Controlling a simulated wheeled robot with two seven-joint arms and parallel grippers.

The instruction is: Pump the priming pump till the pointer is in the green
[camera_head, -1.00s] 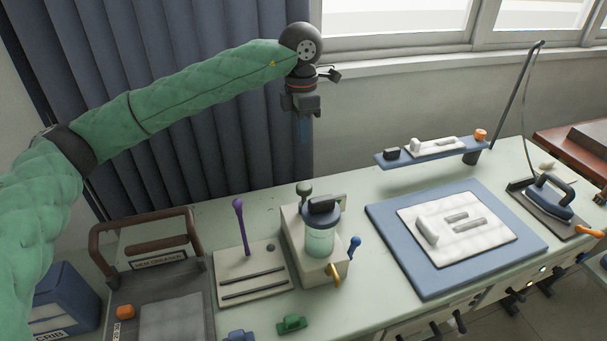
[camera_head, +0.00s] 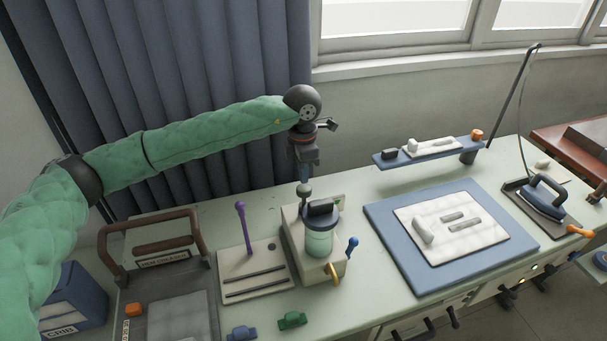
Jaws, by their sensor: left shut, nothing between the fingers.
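A cream box (camera_head: 292,232), which appears to be the priming pump, stands on the pale green bench. I cannot make out a pointer or green zone. My right gripper is out of view.
Left of the pump stands a slotted cream plate (camera_head: 257,284) with a purple-knobbed lever (camera_head: 241,225), then a brown-handled press (camera_head: 150,245). A blue mat (camera_head: 395,250) with a white pad, a raised shelf (camera_head: 380,161) and an iron (camera_head: 544,197) lie right. Small green and blue pieces lie in front.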

